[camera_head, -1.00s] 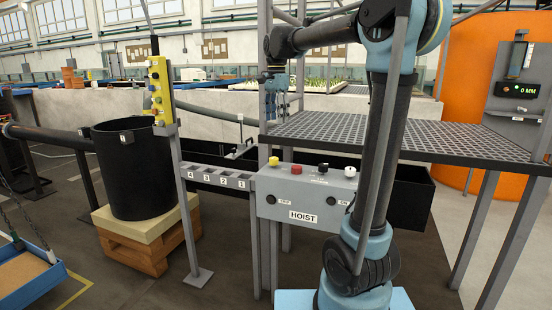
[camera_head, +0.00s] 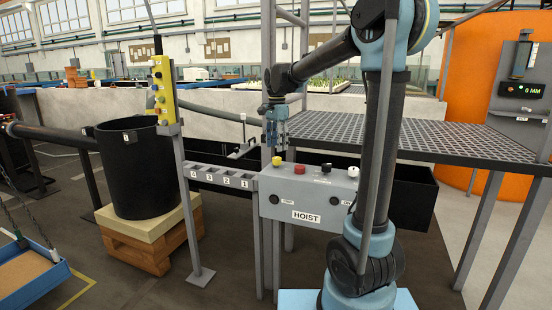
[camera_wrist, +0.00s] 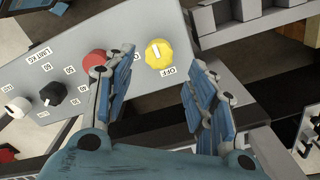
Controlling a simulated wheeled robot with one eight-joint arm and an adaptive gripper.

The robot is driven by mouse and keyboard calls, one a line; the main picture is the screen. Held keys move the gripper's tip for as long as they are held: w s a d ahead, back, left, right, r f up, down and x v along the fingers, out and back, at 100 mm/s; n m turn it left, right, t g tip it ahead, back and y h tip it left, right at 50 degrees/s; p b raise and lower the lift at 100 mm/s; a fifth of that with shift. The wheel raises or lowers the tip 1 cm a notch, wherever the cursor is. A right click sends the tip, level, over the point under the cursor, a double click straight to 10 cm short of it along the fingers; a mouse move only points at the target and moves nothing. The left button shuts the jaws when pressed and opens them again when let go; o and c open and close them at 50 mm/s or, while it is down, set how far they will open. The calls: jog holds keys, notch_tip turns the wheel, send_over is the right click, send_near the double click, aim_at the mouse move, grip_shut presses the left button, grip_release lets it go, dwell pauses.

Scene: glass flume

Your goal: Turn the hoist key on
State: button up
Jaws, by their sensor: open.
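The grey hoist control box (camera_head: 275,207) carries a HOIST label. At its left end is a yellow knob (camera_head: 277,161), which also shows in the wrist view (camera_wrist: 159,51) with a white pointer line. An OFF label lies beside it, and another label is partly hidden behind a finger. My gripper (camera_head: 275,143) points down just above the yellow knob. In the wrist view my gripper (camera_wrist: 158,66) is open and empty, with the yellow knob showing between the fingertips. Contact with the knob is not visible.
A red button (camera_head: 299,169), a black knob (camera_head: 326,168) and a white knob (camera_head: 353,172) sit along the box top. The left finger partly covers the red button in the wrist view. A grated platform (camera_head: 400,139) stands behind, and a yellow pendant (camera_head: 162,90) stands left.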

aim_at(277, 158)
jog(key=shift+f, duration=2.9)
jog(key=c, duration=1.1)
jog(key=shift+o, duration=0.2)
